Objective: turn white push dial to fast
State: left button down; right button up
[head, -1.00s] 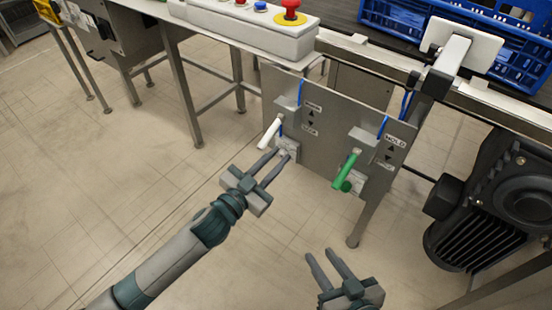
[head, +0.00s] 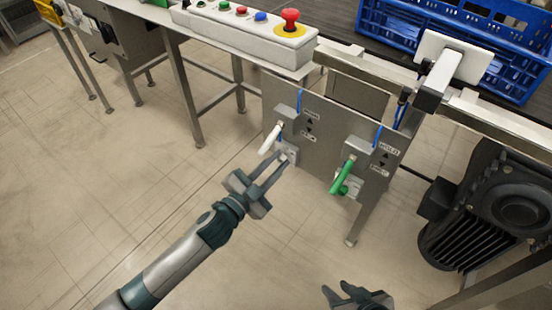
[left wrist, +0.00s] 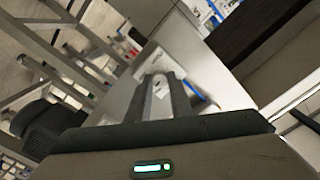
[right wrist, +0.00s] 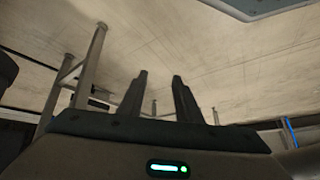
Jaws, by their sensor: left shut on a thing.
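In the left wrist view a pale piece, the dial (left wrist: 161,84), shows between the two fingers (left wrist: 160,98). The dial's pointer and setting cannot be read. My right gripper (head: 343,293) is open and empty at the bottom of the head view, away from the panel. Its fingers (right wrist: 158,95) stand apart in the right wrist view.
A green lever (head: 342,176) hangs to the right on the same panel. Above are a button box (head: 245,30) with a red stop button (head: 291,18) and blue crates (head: 440,22) on the conveyor. A black motor (head: 495,205) stands at right. The floor in front is clear.

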pick_arm(q)
jog(key=m+p, duration=0.1)
jog(key=m, duration=0.2)
jog(key=shift+m+p, duration=0.4)
jog(key=shift+f+m+p, duration=0.1)
jog(key=shift+m+p, duration=0.45)
jog(key=shift+m, duration=1.15)
pick_arm(e)
jog(key=shift+s+d+f+g+h, duration=0.1)
jog(key=shift+s+d+g+h, duration=0.3)
jog(key=shift+d, duration=0.35)
jog(key=shift+s+d+f+g+h, duration=0.1)
jog(key=shift+s+d+g+h, duration=0.1)
jog(key=shift+s+d+g, duration=0.4)
jog(key=shift+s+d+g+h, duration=0.3)
jog(key=shift+s+d, duration=0.1)
jog(key=shift+d, duration=0.45)
pick_arm(q)
jog(key=c, duration=1.6)
grip_release()
jog(key=shift+s, duration=0.15)
jog(key=shift+b+v, duration=0.45)
jog(key=shift+v, duration=8.15)
pick_arm(e)
jog(key=shift+w+a+t+y, duration=0.2)
jog(key=shift+a+t+y, duration=0.15)
jog(key=shift+a, duration=0.25)
jog(key=shift+w, duration=0.4)
